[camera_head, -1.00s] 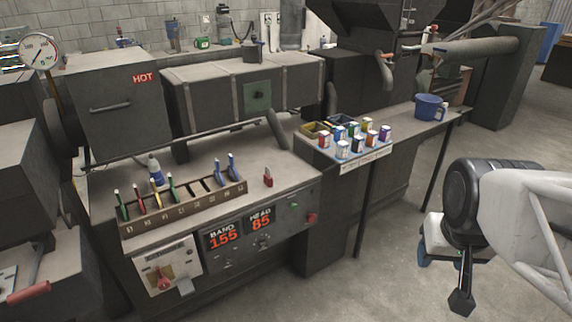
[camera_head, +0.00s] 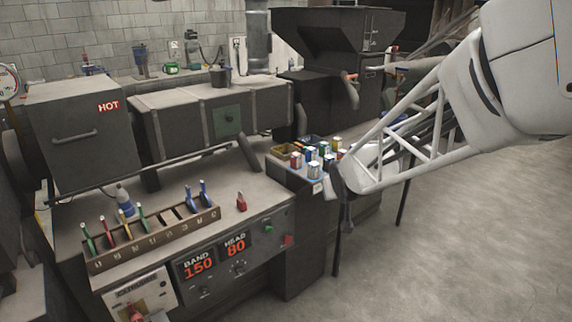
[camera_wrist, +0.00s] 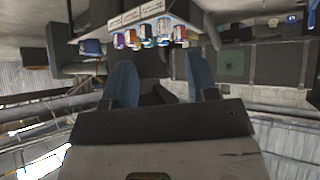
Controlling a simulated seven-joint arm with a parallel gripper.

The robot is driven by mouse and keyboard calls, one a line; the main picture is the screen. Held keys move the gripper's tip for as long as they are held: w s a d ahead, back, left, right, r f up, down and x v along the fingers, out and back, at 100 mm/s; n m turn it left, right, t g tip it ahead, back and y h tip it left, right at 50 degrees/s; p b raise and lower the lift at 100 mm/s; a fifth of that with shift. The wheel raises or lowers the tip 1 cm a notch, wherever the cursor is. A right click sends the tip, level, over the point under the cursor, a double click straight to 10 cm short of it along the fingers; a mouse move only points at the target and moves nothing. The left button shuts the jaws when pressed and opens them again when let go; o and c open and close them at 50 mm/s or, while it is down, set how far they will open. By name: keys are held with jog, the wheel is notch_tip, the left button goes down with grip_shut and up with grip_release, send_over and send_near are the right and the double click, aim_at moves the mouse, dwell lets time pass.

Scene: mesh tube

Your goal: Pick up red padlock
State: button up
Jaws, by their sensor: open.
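The red padlock (camera_head: 241,202) stands upright on the grey bench top (camera_head: 165,250), right of the tool rack and just above the control panel, in the head view. I cannot make it out in the wrist view. My gripper (camera_head: 346,200) is well to the right of the padlock, beside the row of small cans and apart from the padlock. In the wrist view two blue fingers (camera_wrist: 160,85) stand wide apart with nothing between them.
Small cans (camera_head: 313,168) stand on a shelf between padlock and gripper. A large machine box (camera_head: 215,110) closes off the back.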

jog(key=w+a+f+n+t+y, duration=0.1)
jog(key=w+a+f+t+y, duration=0.1)
jog(key=w+a+f, duration=0.4)
jog(key=n+y, duration=0.3)
jog(key=y, duration=0.2)
send_near(244, 204)
jog(key=w+d+r, duration=0.3)
jog(key=d+r, duration=0.1)
jog(key=d, duration=0.2)
jog(key=a+f+y, duration=0.1)
jog(key=a+f, duration=0.1)
jog(key=a+f+n+y, duration=0.1)
jog(key=a+f, duration=0.1)
jog(key=a, duration=0.1)
jog(key=a+f+y, duration=0.1)
jog(key=a+f, duration=0.1)
jog(key=shift+w+a+f+n, duration=0.3)
jog(key=shift+a, duration=0.05)
jog(key=shift+x, duration=1.3)
jog(key=shift+w+a, duration=0.1)
jog(key=shift+x, duration=2.45)
jog(key=shift+r, duration=0.1)
